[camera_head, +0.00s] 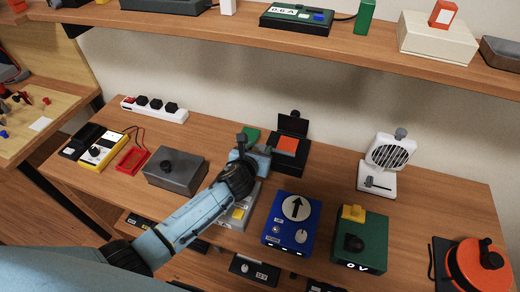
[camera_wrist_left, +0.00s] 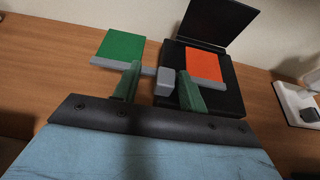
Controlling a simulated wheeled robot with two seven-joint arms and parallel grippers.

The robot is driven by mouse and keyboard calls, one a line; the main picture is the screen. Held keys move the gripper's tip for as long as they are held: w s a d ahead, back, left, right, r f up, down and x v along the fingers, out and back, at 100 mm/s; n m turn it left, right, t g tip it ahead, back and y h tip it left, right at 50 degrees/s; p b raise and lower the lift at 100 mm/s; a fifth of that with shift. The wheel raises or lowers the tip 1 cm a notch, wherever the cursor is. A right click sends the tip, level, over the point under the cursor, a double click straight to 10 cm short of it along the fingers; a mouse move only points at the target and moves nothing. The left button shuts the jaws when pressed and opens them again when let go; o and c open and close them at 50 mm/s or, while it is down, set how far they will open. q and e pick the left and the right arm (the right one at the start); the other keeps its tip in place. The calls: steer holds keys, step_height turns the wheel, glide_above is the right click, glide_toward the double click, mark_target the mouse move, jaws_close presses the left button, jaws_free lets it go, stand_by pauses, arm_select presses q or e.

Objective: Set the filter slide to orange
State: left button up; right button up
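The filter slide is a grey bar carrying a green square (camera_wrist_left: 121,46) and an orange square (camera_wrist_left: 204,65). The orange square (camera_head: 287,146) lies over the black base (camera_head: 286,168), below its raised black flap (camera_wrist_left: 212,20). The green square (camera_head: 251,133) sticks out to the left of the base. A grey block (camera_wrist_left: 165,81) stands at the front of the slide. My left gripper (camera_wrist_left: 158,88) is open, its fingers on either side of this block. The right finger is close to it, and a gap shows at the left finger. My right gripper is out of view.
A grey box with a black knob (camera_head: 175,168) stands left of my left arm. A blue dial box (camera_head: 291,222) and a green box (camera_head: 360,240) stand in front right. A white fan (camera_head: 388,155) is to the right. A shelf (camera_head: 200,24) runs above.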

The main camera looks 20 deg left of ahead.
arm_select(q)
steer(key=shift+d, duration=0.15)
steer(key=p+v, duration=0.2)
steer(key=v, duration=1)
steer(key=shift+s+r+p, duration=0.1)
steer(key=shift+p, duration=0.3)
steer(key=shift+s+r, duration=0.25)
steer(key=shift+s, duration=0.3)
